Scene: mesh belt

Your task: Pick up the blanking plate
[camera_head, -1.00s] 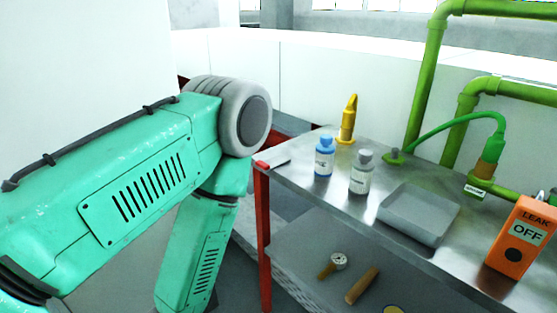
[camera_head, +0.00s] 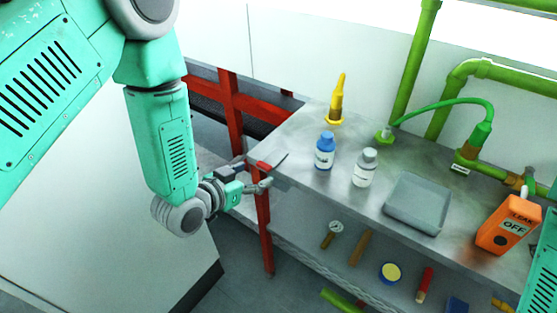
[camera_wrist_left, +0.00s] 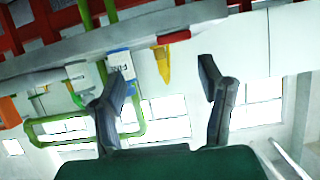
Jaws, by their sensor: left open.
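A thin, flat grey piece with a dark edge (camera_head: 280,162) lies at the left corner of the steel table; it looks like the blanking plate, but it is small and partly behind my gripper. My left gripper (camera_head: 262,180) is beside that corner, pointing right toward the table, open and empty. In the left wrist view its two dark fingers (camera_wrist_left: 168,85) are spread wide with nothing between them nearby. I cannot make out the plate surely in that view. Only part of my right arm shows at the right edge; its gripper is out of view.
On the steel table (camera_head: 300,135) stand a blue bottle (camera_head: 324,152), a white bottle (camera_head: 364,168), a yellow nozzle (camera_head: 337,100), a grey tray (camera_head: 416,204) and an orange leak box (camera_head: 507,224). A red leg (camera_head: 264,235) supports the corner. Several small items lie on the lower shelf.

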